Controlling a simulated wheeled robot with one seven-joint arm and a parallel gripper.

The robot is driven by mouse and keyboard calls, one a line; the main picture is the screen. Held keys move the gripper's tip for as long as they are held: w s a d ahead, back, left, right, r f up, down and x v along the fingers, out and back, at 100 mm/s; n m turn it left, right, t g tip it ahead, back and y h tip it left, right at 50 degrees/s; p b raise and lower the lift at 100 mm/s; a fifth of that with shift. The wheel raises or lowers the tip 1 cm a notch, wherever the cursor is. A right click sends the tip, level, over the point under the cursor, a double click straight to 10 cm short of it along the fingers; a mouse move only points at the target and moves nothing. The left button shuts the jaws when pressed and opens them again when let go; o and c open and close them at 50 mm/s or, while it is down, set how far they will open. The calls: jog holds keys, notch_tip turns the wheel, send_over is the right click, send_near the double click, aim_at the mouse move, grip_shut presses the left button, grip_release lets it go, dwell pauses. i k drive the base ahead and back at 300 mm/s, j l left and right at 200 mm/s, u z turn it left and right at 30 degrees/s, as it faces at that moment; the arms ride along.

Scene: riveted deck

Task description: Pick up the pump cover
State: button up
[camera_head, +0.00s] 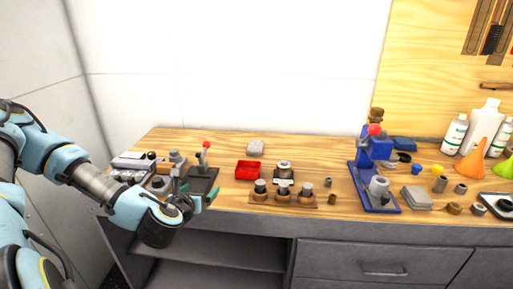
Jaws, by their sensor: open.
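I cannot tell for sure which part is the pump cover. One candidate is a pale grey block-like part (255,147) lying on the wooden bench behind the red tray. Another is a flat grey rounded-square part (416,197) on the right, beside the blue press. My gripper (196,192) is at the front left of the bench, open, with teal fingers. It is close to a dark fixture with a red-knobbed lever. My wrist hides some of the bench edge, and I see nothing between the fingers clearly.
A red tray (248,170) sits mid-left on the bench. A wooden holder (283,197) with several metal parts is right of it. The blue press (371,170) stands upright. Bottles (455,135) and an orange funnel (484,132) are at right.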

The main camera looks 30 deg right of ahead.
aim_at(255, 147)
jog(key=i+l, duration=0.1)
jog(key=l, duration=0.2)
jog(key=i+l, duration=0.1)
jog(key=l, duration=0.25)
jog(key=i+l, duration=0.15)
jog(key=l, duration=0.15)
jog(key=i+l, duration=0.1)
jog(key=l, duration=0.25)
